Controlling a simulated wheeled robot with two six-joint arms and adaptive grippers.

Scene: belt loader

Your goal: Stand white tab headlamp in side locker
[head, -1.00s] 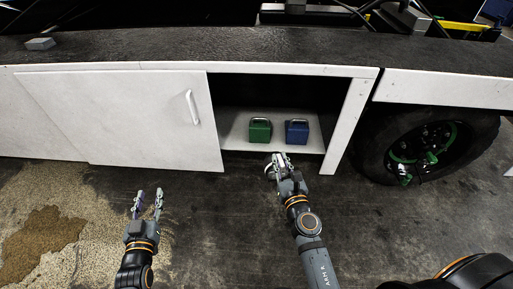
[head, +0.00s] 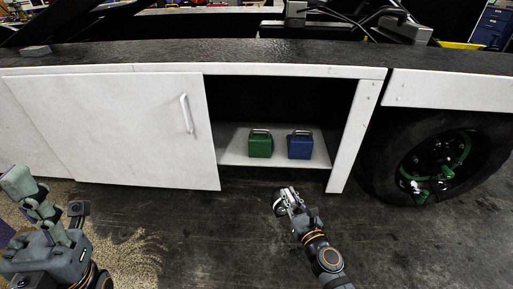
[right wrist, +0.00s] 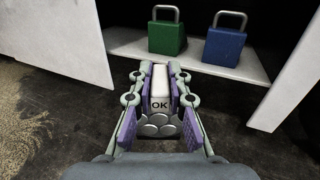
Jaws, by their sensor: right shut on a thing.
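My right gripper (head: 284,198) is shut on the headlamp (right wrist: 158,126). The headlamp has a white tab marked OK, pointing up between the fingers, and a grey rounded cluster below it. My right gripper with the headlamp is in front of the open side locker (head: 230,157), below its shelf edge in the head view and apart from it. My left gripper (head: 40,205) is close to the camera at the lower left, and its finger gap is unclear.
A green box (head: 260,146) and a blue box (head: 299,147), both with handles, stand side by side on the locker shelf. A white door panel (head: 110,125) is left of the opening and a white post (head: 354,135) right. A wheel (head: 430,165) is farther right.

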